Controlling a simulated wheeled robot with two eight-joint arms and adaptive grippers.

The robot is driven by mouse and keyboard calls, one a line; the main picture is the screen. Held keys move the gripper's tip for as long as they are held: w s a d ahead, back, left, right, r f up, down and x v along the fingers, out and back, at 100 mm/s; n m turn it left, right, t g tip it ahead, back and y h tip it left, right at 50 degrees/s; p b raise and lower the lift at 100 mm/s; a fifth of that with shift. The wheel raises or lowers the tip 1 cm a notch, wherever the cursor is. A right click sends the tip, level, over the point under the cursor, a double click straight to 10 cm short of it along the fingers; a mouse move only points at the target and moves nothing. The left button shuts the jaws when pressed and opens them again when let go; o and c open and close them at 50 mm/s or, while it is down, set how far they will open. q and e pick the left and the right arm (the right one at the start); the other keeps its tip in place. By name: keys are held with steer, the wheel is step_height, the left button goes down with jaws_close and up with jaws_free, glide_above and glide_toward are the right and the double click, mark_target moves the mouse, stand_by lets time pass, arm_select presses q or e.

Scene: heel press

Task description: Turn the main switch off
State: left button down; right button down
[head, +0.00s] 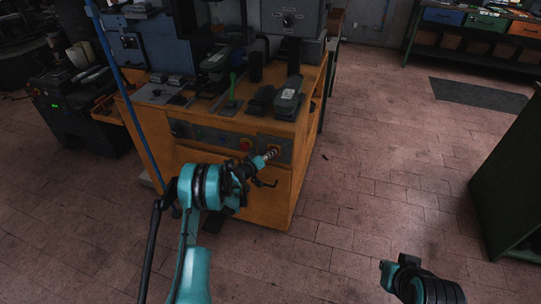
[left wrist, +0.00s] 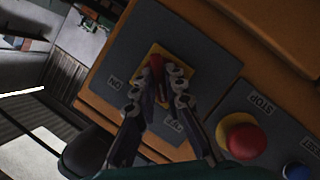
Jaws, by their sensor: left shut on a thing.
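The main switch is a red rotary handle (left wrist: 156,62) on a yellow square plate (left wrist: 149,52), set in a grey panel with an ON label to the left and a partly covered label below. My left gripper (left wrist: 160,80) is shut on the handle; its two fingers lie on either side and hide much of it, so its exact angle is hard to read. In the head view my left gripper (head: 271,155) reaches the right end of the front panel on the wooden cabinet (head: 262,190).
A red stop button (left wrist: 240,138) and a blue button (left wrist: 296,171) sit on the neighbouring panel. A dark green cabinet (head: 510,185) stands at right. The brick floor between is clear.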

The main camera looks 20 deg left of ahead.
arm_select(q)
steer(key=c, duration=1.6)
jaws_free()
steer(key=shift+s, duration=0.1)
steer(key=v, duration=1.1)
steer(key=shift+s+a+r, duration=0.1)
steer(key=shift+s, duration=0.25)
